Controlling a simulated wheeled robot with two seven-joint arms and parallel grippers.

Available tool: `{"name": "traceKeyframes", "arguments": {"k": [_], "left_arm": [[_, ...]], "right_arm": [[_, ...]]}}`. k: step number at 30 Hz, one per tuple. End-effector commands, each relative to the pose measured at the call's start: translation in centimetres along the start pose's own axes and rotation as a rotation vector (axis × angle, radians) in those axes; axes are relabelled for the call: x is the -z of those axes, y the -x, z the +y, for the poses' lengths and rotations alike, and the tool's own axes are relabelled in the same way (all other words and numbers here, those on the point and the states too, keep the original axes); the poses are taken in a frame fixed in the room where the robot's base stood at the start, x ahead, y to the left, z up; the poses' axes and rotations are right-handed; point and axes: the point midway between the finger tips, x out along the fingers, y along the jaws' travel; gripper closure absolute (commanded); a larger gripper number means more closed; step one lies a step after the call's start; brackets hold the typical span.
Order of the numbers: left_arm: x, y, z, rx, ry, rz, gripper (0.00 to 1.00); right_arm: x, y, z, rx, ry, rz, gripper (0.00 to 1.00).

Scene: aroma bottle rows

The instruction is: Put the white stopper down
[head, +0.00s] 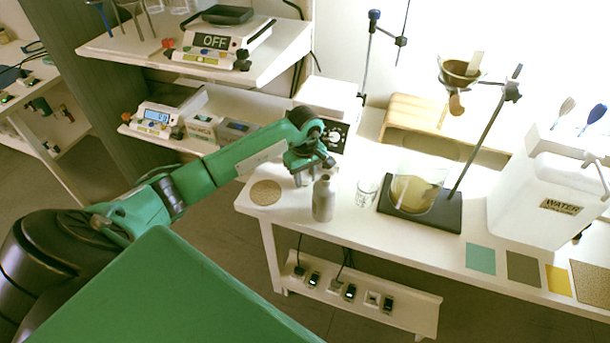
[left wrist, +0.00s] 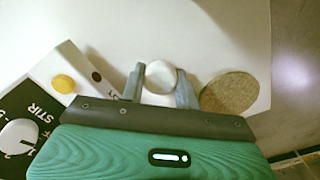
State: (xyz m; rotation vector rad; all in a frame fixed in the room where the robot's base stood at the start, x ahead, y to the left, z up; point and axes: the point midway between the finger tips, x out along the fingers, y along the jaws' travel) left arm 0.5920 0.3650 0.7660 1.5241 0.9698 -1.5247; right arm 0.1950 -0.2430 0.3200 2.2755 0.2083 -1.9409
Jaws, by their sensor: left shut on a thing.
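My left gripper (head: 306,170) is over the front left part of the white bench (head: 349,222), pointing down. In the left wrist view, its two grey fingers (left wrist: 160,86) are shut on the white stopper (left wrist: 160,76), which shows as a pale round top between them. In the head view the stopper cannot be told apart from the fingers. A pale grey bottle (head: 323,200) stands upright just in front and to the right of the gripper. My right gripper is not in view.
A round cork mat (head: 265,192) lies left of the gripper and also shows in the left wrist view (left wrist: 230,93). A stirrer (left wrist: 30,125) stands on the gripper's other side. A glass beaker (head: 367,191) and a dark stand base (head: 443,214) are to the right.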

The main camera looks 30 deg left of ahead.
Motion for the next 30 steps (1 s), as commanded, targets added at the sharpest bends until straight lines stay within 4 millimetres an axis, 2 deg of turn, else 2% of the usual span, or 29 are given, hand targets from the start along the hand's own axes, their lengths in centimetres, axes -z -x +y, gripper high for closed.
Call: {"name": "traceKeyframes", "arguments": {"k": [11, 12, 15, 26, 28, 30], "left_arm": [[0.0, -0.2, 0.0, -0.001, -0.001, 0.000, 0.91], [0.0, -0.1, 0.0, -0.001, -0.001, 0.000, 0.64], [0.0, -0.1, 0.0, -0.001, -0.001, 0.000, 0.46], [0.0, 0.1, 0.0, 0.000, -0.001, 0.000, 0.46], [0.0, 0.3, 0.0, 0.000, 0.000, 0.000, 0.46], [0.1, 1.5, 0.1, -0.004, -0.002, 0.004, 0.46]], "right_arm": [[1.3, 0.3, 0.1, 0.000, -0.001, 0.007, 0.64], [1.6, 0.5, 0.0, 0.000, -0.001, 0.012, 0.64], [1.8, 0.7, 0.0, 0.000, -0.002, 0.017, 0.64], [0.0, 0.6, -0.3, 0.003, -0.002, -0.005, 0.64], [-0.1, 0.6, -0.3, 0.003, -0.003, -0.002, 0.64], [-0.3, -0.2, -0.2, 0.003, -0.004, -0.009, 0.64]]}}
